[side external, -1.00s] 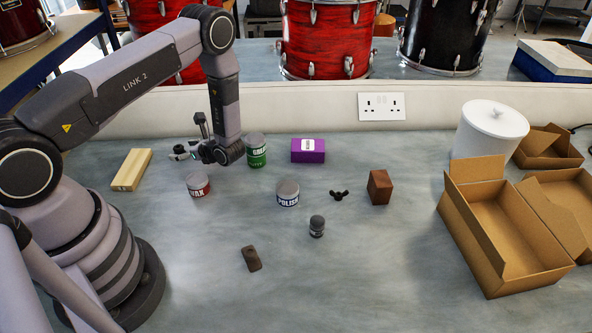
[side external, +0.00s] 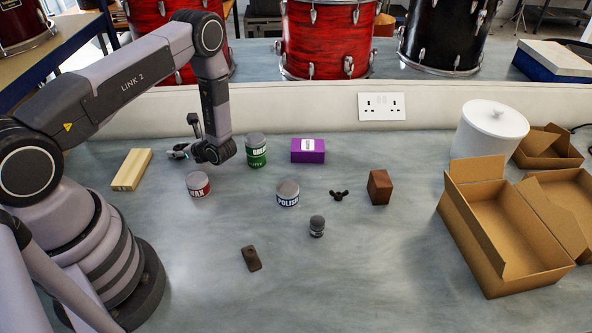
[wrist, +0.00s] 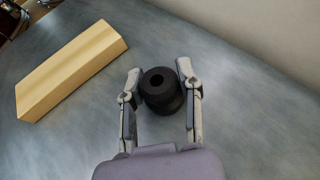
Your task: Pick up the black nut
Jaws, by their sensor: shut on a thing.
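In the wrist view, a black, short round nut (wrist: 162,88) with a hole in its top sits between the two fingers of my gripper (wrist: 159,70). The fingers are shut on its sides. In the side view my gripper (side external: 180,152) is low over the back left of the bench, between the wooden block and the green tin; the nut cannot be made out there. A small black winged piece (side external: 339,195) lies apart on the bench, left of the brown cube.
The wooden block (side external: 131,170) lies left of my gripper, also in the wrist view (wrist: 70,68). A red-labelled tin (side external: 199,185) and green tin (side external: 257,150) stand close by. A blue-labelled tin (side external: 288,194), purple box (side external: 308,151) and brown cube (side external: 380,187) stand farther right.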

